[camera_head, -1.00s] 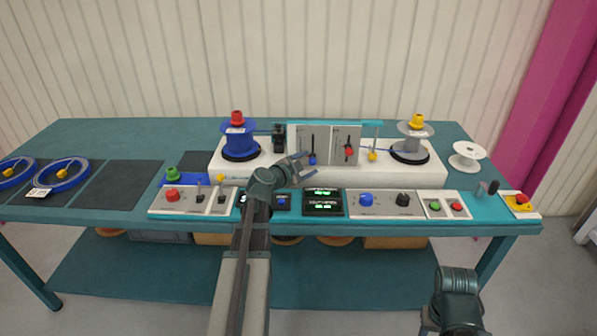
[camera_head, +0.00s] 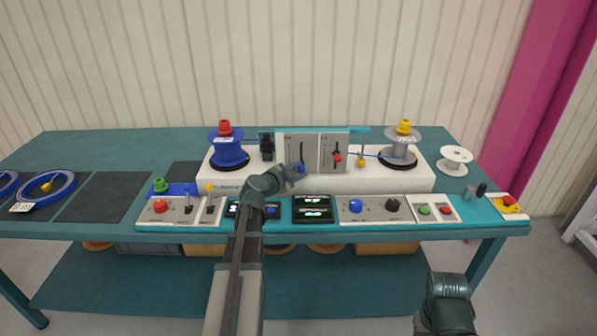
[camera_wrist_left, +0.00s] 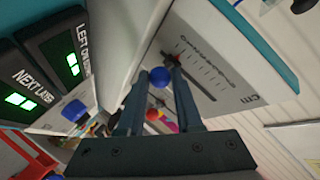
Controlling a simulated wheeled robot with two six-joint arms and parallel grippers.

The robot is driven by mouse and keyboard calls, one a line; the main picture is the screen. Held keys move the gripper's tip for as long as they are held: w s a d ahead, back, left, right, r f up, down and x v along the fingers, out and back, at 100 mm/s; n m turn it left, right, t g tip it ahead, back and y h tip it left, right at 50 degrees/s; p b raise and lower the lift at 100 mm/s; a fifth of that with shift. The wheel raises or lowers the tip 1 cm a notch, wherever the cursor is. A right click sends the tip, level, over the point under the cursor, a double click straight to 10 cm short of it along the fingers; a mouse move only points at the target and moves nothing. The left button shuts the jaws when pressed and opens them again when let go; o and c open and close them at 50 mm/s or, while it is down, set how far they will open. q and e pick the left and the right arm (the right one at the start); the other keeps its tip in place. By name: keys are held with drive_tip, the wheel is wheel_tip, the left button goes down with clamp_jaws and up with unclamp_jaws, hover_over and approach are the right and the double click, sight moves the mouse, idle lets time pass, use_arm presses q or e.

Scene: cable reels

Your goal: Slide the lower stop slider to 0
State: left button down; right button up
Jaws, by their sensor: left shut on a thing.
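A pale panel (camera_head: 310,140) with two vertical slider slots stands upright at the back middle of the table. The left slider's blue knob (camera_head: 301,169) is at the bottom of its slot; the right slider's red knob (camera_head: 337,158) is partway down its slot. My left gripper (camera_head: 294,171) is at the blue knob. In the left wrist view the blue knob (camera_wrist_left: 160,76) sits between the two fingertips, and a graduated scale (camera_wrist_left: 200,72) runs beside the slot. The slider labels are too small to read with certainty.
A blue reel (camera_head: 228,152) stands left of the panel and a grey reel (camera_head: 398,151) right of it. A small yellow knob (camera_head: 361,161) is close to the panel's right. Displays (camera_head: 313,209), levers and buttons line the front edge. An empty white reel (camera_head: 456,158) lies at right.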

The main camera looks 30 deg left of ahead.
use_arm(q)
drive_tip(key=c, duration=1.2)
unclamp_jaws()
clamp_jaws()
drive_tip(key=shift+f, duration=0.2)
drive_tip(key=shift+f+b, duration=0.35)
drive_tip(key=shift+b, duration=0.2)
drive_tip(key=o, duration=0.7)
unclamp_jaws()
